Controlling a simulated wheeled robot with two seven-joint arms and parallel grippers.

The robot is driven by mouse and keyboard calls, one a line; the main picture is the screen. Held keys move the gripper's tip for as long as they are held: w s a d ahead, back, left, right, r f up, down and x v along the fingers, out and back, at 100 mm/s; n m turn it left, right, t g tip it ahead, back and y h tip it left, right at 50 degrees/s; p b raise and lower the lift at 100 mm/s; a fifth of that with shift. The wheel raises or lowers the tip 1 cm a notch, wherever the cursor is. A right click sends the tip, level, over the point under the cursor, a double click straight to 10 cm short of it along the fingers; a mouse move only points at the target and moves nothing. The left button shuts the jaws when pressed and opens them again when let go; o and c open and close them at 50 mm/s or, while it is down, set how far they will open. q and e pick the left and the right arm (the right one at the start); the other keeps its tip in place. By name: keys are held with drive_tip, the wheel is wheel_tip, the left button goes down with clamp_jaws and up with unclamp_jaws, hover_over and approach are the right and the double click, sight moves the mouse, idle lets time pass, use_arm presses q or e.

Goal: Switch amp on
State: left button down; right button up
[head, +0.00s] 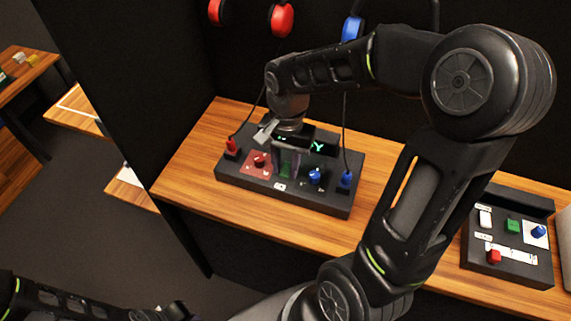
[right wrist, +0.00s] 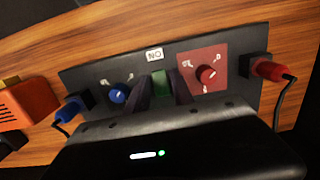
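The amp is a black sloped panel (head: 335,200) on the wooden shelf in the head view. My right gripper (head: 288,165) reaches down over its middle and hides part of it. In the right wrist view, a green switch (right wrist: 160,84) sits mid-panel beside an ON label (right wrist: 155,54) that reads upside down. The two dark fingers (right wrist: 161,92) stand on either side of the switch, close to it; whether they touch it I cannot tell. My left gripper (head: 165,312) is only partly in view at the bottom left, away from the panel.
A red knob (right wrist: 207,75) and blue knob (right wrist: 118,93) flank the switch. A red plug (right wrist: 268,69) and blue plug (right wrist: 74,107) with cables sit at the ends. Another panel (head: 508,268) is at the right. Headphones (head: 283,20) hang behind.

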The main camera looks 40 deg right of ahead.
sight(286, 169)
drive_tip(key=shift+o, duration=1.4)
drive_tip(key=r, duration=0.8)
drive_tip(key=shift+w+d, duration=0.15)
drive_tip(key=shift+d, duration=0.05)
drive_tip(key=shift+f, duration=0.1)
